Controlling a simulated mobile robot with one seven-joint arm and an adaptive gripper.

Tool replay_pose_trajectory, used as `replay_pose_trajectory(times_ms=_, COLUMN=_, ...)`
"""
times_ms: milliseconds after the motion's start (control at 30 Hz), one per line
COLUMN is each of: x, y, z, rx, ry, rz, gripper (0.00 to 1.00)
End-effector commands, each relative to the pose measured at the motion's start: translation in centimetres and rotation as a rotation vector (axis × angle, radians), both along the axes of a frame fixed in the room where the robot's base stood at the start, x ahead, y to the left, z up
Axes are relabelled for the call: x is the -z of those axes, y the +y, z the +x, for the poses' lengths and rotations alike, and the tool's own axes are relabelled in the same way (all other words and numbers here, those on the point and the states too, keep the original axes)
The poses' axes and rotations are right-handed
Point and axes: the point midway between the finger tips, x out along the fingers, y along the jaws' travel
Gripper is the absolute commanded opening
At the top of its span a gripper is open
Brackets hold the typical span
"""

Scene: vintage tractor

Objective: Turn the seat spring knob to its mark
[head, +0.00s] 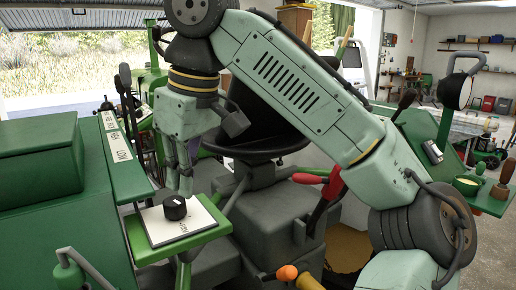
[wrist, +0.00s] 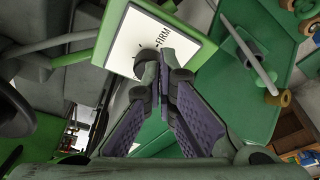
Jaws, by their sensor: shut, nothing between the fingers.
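The seat spring knob (head: 175,207) is a small black round knob on a white plate (head: 160,229) fixed to a green bracket. A short pale line shows on its top. In the wrist view the knob (wrist: 146,59) is partly hidden behind my fingertips, and the plate (wrist: 128,42) shows the word FIRM and a small dark tick near the knob. My gripper (head: 185,190) points down just behind and right of the knob in the head view. In the wrist view the fingertips of my gripper (wrist: 163,72) are together and empty, beside the knob. I cannot tell whether they touch it.
A green panel (head: 122,158) with lettering runs along the left. The black seat (head: 255,125) stands behind, with a red-handled lever (head: 325,185) to its right and an orange knob (head: 287,272) in front. A green side tray (head: 485,198) holds small items at right.

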Motion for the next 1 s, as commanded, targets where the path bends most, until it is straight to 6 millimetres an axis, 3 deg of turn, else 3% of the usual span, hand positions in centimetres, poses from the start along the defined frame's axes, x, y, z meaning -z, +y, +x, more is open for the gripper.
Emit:
replay_pose_trajectory(times_ms=167, x=-1.4, y=0.0, z=0.0, rx=0.001, ry=0.0, rz=0.0, gripper=0.0)
replay_pose_trajectory(times_ms=467, x=-1.5, y=0.0, z=0.0, rx=0.0, ry=0.0, rz=0.0, gripper=0.0)
replay_pose_trajectory(times_ms=700, x=-2.4, y=-0.7, z=2.0, rx=0.001, ry=0.0, rz=0.0, gripper=0.0)
replay_pose_trajectory(times_ms=1000, x=0.4, y=-0.7, z=2.1, rx=-0.004, ry=0.003, rz=0.001, gripper=0.0)
